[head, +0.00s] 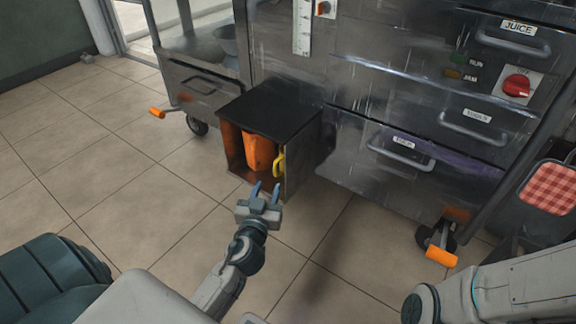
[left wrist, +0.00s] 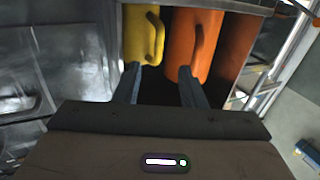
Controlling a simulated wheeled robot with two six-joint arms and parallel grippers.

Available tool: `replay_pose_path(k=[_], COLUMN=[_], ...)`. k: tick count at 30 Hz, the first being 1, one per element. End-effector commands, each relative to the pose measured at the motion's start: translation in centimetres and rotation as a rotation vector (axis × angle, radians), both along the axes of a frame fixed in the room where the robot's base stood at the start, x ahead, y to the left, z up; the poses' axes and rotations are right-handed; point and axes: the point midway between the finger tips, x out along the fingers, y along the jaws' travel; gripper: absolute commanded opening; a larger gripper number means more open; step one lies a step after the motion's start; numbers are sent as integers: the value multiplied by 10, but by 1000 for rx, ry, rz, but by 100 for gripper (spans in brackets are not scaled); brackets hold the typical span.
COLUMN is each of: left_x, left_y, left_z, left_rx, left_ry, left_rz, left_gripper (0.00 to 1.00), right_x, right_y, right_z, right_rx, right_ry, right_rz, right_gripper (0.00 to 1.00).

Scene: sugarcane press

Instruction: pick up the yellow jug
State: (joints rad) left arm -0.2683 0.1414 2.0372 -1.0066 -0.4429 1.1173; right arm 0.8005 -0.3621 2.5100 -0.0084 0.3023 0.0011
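The yellow jug (left wrist: 136,42) stands inside a black-topped box (head: 268,108), its handle facing out of the open front. In the head view only its yellow handle (head: 279,164) shows clearly; most of the jug is hidden. An orange jug (head: 257,151) stands beside it and also shows in the left wrist view (left wrist: 205,45). My left gripper (head: 266,190) is in front of the box opening. In the left wrist view its fingers (left wrist: 160,80) are apart with nothing between them, pointing toward the jugs. My right gripper is out of view; only part of that arm shows.
The box is against a large metal machine (head: 345,140) with drawers and a red knob (head: 517,86). A wheeled metal part with an orange pedal (head: 157,113) is at left. Another orange pedal (head: 441,256) is at right. Tiled floor (head: 110,150) at left is clear.

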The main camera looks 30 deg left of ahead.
Motion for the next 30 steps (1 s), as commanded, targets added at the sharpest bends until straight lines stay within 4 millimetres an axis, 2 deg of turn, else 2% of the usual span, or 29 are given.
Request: replay_pose_path(k=[3, 8, 14, 18, 26, 27, 30], left_x=[15, 25, 52, 67, 71, 70, 70], left_y=[5, 8, 15, 21, 22, 22, 22], left_z=[0, -1, -8, -6, -5, -5, -5], left_rx=[0, 0, 0, 0, 0, 0, 0], left_ry=[-1, -1, -2, 0, 0, 0, 0], left_rz=[0, -1, 0, 0, 0, 0, 0], left_gripper=[37, 37, 37, 37, 37, 35, 15], right_x=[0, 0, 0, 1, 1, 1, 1], right_y=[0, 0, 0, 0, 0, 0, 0], right_z=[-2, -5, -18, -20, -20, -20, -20], right_rx=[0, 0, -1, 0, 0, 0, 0], right_ry=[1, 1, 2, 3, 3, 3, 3], right_rz=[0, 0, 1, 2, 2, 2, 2], right_gripper=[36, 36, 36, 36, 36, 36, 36])
